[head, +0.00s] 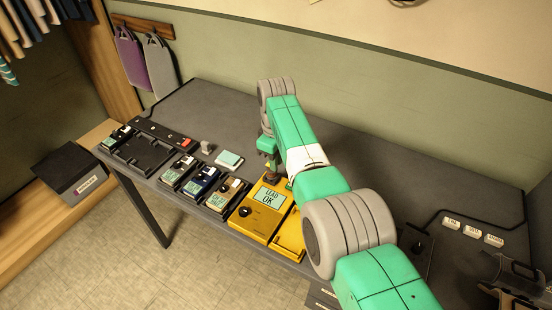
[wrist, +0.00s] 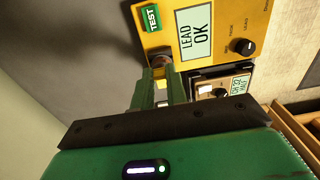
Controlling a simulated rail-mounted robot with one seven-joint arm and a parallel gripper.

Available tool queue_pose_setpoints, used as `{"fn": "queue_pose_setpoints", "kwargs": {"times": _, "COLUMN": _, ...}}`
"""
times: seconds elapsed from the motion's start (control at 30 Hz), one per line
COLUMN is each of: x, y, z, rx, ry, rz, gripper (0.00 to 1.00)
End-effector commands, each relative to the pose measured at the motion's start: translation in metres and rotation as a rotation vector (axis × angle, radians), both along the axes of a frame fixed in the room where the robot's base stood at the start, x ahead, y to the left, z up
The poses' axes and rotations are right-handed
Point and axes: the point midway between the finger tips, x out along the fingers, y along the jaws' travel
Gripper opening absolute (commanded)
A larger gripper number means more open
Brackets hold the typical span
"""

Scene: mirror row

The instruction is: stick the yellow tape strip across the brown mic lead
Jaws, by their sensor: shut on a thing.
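My gripper (wrist: 161,72) points down at the edge of a yellow tester box (wrist: 212,12). Its two green fingers are shut on a small brownish piece (wrist: 161,60), perhaps a plug, mostly hidden between them. The tester also shows in the head view (head: 257,222), just in front of my gripper (head: 271,172). Its display (wrist: 194,33) reads LEAD OK, and a green TEST label (wrist: 151,18) is beside it. I cannot make out a yellow tape strip or the run of the brown mic lead; my arm covers part of the table.
Several small device boxes (head: 200,184) stand left of the tester, with a black tray (head: 142,150) beyond. A yellow cradle (head: 289,240) adjoins the tester's right. Several white labelled blocks (head: 472,231) lie at the right near a black cable (head: 460,212).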

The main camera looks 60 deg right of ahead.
Motion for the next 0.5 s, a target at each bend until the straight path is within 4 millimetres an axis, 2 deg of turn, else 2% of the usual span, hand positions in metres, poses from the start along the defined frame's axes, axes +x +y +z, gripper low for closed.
{"fn": "queue_pose_setpoints", "kwargs": {"times": 0.5, "x": 0.0000, "y": 0.0000, "z": -0.0038, "rx": 0.000, "ry": 0.000, "rz": 0.000, "gripper": 0.00}}
